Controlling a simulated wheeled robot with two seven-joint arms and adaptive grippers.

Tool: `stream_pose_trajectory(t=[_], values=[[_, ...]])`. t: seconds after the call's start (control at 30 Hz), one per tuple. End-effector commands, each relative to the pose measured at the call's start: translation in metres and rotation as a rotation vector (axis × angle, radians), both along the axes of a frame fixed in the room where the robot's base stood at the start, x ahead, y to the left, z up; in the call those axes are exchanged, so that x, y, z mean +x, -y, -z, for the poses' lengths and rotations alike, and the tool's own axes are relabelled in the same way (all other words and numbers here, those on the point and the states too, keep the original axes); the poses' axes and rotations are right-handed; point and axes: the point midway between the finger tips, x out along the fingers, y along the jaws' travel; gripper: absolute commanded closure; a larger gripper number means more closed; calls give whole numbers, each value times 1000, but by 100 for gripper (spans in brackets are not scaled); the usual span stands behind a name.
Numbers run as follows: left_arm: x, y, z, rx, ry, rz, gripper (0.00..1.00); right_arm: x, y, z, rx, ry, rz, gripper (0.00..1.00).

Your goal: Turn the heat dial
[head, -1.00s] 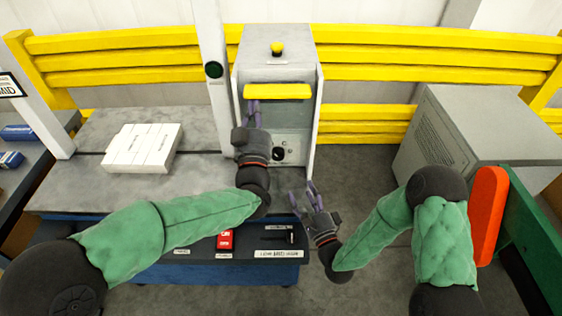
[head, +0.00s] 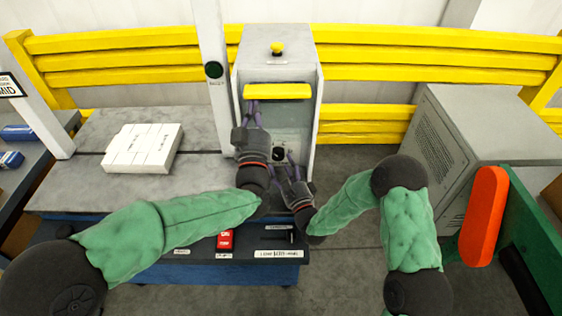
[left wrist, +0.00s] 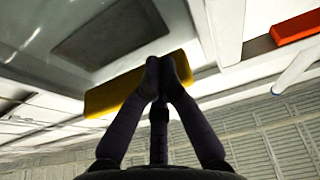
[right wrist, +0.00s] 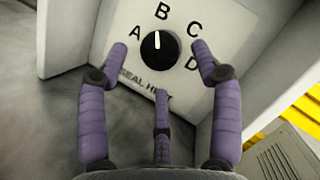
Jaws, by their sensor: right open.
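The heat dial (right wrist: 160,50) is a round black knob with a white pointer line, on a pale panel lettered A, B, C and D with a "SEAL HEAT" label below. In the right wrist view its pointer stands near B. The dial also shows in the head view (head: 279,154), low on the grey machine. My right gripper (right wrist: 160,58) is open, its purple fingers spread around the dial's sides; I cannot tell whether they touch it. My left gripper (left wrist: 158,65) has its fingertips together at the yellow bar (head: 277,91) on the machine's front.
The grey machine (head: 275,48) has side walls flanking the dial panel, and a yellow button (head: 277,46) on top. White cartons (head: 142,148) lie on the table at left. A red switch (head: 225,240) sits on the front panel. A grey cabinet (head: 480,125) stands at right.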

Motion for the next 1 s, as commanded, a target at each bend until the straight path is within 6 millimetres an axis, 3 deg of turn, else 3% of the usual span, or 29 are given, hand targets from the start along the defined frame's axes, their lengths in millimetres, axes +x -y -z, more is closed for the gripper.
stream_pose_trajectory(t=[0.2,0.53,0.57,0.73,1.0], values=[[0,0,-2,-1,3,-1,100,18,-7,-5,0,1,0,35],[0,0,-2,-1,3,-1,100,21,-8,-6,0,1,1,35],[0,0,-2,-1,3,-1,100,21,-8,-6,0,1,1,38],[0,0,-2,-1,3,-1,100,21,-8,-6,0,1,1,86],[0,0,-2,-1,3,-1,100,21,-8,-6,-9,2,1,89]])
